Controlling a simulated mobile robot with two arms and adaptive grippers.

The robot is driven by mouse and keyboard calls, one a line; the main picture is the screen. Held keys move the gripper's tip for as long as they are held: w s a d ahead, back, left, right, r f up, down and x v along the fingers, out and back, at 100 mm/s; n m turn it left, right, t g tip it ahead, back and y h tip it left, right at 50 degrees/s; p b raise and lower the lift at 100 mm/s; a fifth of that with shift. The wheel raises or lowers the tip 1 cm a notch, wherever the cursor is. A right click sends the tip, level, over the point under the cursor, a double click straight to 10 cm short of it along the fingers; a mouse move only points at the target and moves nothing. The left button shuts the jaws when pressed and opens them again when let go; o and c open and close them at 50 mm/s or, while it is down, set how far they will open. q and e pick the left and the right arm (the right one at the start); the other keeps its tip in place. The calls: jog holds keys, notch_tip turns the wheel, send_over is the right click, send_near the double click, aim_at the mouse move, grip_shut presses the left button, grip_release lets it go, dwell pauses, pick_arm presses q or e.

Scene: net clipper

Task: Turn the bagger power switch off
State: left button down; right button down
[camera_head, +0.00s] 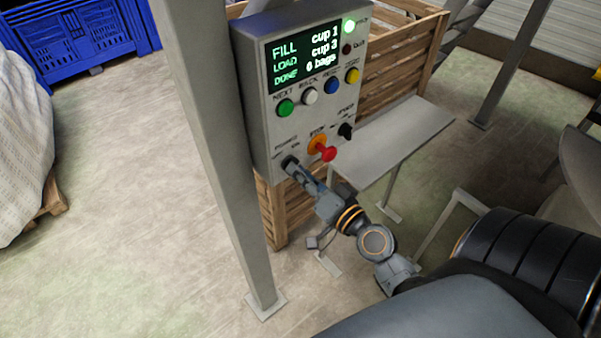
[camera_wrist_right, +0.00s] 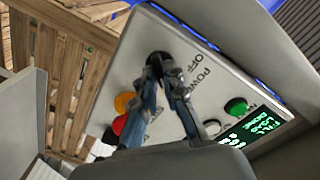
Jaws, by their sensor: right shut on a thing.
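The bagger power switch (camera_wrist_right: 158,60) is a black knob at the lower left of the grey control box (camera_head: 253,100). In the right wrist view, the words "OFF" and "POWER" are printed beside it. My right gripper (camera_head: 291,164) is at the knob, its fingers closed on it. In the right wrist view, the fingertips (camera_wrist_right: 162,70) cover part of the knob, so its pointer is hidden and I cannot tell its setting. My left gripper is not in view.
A red emergency button (camera_head: 328,153) on an orange base and a black selector knob (camera_head: 345,131) sit right of my gripper. Coloured push buttons are above. A grey post (camera_head: 208,130) stands left of the box. A metal shelf (camera_head: 400,140) and wooden crates (camera_head: 395,60) are right and behind.

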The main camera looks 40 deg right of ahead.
jog(key=n+p, duration=0.5)
jog(key=n, duration=1.2)
jog(key=shift+p, duration=0.3)
jog(key=shift+n, duration=0.3)
jog(key=c, duration=1.4)
grip_release()
jog(key=shift+s, duration=0.1)
jog(key=s, duration=1.1)
jog(key=shift+s+d, duration=0.4)
